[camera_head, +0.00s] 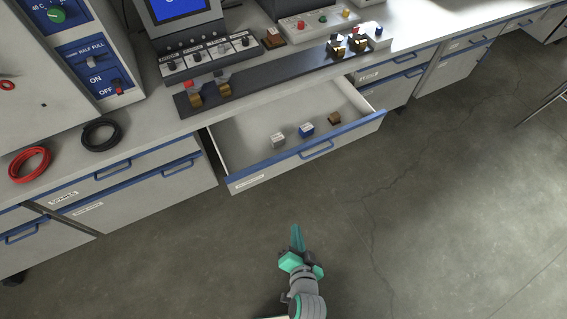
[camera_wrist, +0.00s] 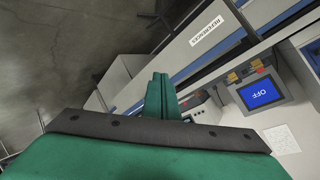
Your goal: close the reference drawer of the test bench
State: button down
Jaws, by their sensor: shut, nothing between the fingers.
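The reference drawer (camera_head: 247,181) of the test bench is pulled out in the middle of the head view. It is grey-white with a blue top edge and a blue handle (camera_head: 316,150). Inside lie a white block (camera_head: 278,140), a blue-and-white block (camera_head: 306,130) and a brown block (camera_head: 334,118). My gripper (camera_head: 296,232) is shut and empty, in front of the drawer and apart from it. In the wrist view, the gripper fingers (camera_wrist: 159,97) are together, and a front labelled "REFERENCES" (camera_wrist: 207,31) shows beyond them.
The bench top (camera_head: 145,120) above carries a dark rail with clamps (camera_head: 270,80), a screen unit (camera_head: 180,12), and red (camera_head: 29,165) and black (camera_head: 101,135) cable coils. Other drawers on both sides look shut. The floor (camera_head: 440,200) in front and to the right is clear.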

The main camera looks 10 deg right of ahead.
jog(key=w+d+m+y, duration=0.2)
jog(key=w+m, duration=0.1)
jog(key=w, duration=0.5)
jog(key=m+y, duration=0.2)
jog(key=y, duration=0.1)
send_near(280, 159)
jog(key=shift+g, duration=0.4)
jog(key=x, duration=0.5)
jog(key=shift+r, duration=0.15)
jog(key=shift+w+a, duration=0.15)
jog(key=shift+w, duration=0.4)
